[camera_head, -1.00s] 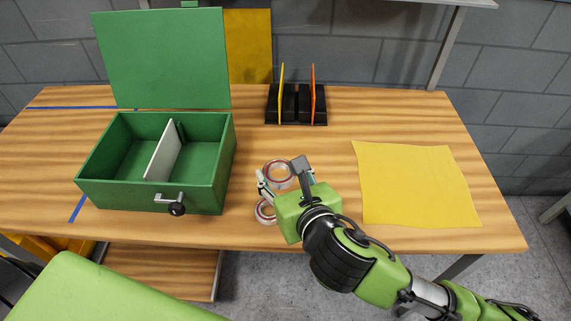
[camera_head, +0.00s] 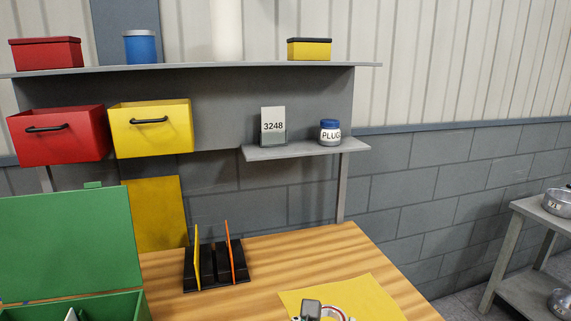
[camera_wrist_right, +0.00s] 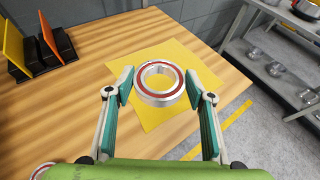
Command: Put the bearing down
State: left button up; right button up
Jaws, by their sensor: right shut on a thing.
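The bearing, a silver ring with a red-brown inner band, is between my right gripper's fingertips (camera_wrist_right: 159,88) in the right wrist view, where the bearing's front face (camera_wrist_right: 160,100) shows. My right gripper is shut on it and holds it over the yellow sheet (camera_wrist_right: 134,106). I cannot tell how high above the sheet it is. In the head view, only the top of the gripper (camera_head: 311,310) and part of the bearing (camera_head: 336,311) show at the bottom edge, in front of the sheet (camera_head: 374,297). My left gripper is not in view.
A second ring (camera_wrist_right: 41,170) lies at the lower left of the wrist view. A black rack (camera_head: 217,265) with yellow and orange plates stands on the wooden table (camera_head: 290,250), left of the sheet. The open green box (camera_head: 110,306) is further left. A grey shelf rack (camera_head: 522,245) stands at right.

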jog(key=s+d+f+m+h, duration=0.1)
jog(key=s+d+f, duration=0.2)
jog(key=s+d, duration=0.4)
jog(key=d, duration=0.4)
jog(key=shift+s+d+m+g+h, duration=0.25)
jog(key=shift+d+m+g+h, duration=0.05)
jog(key=shift+d+m+g, duration=0.1)
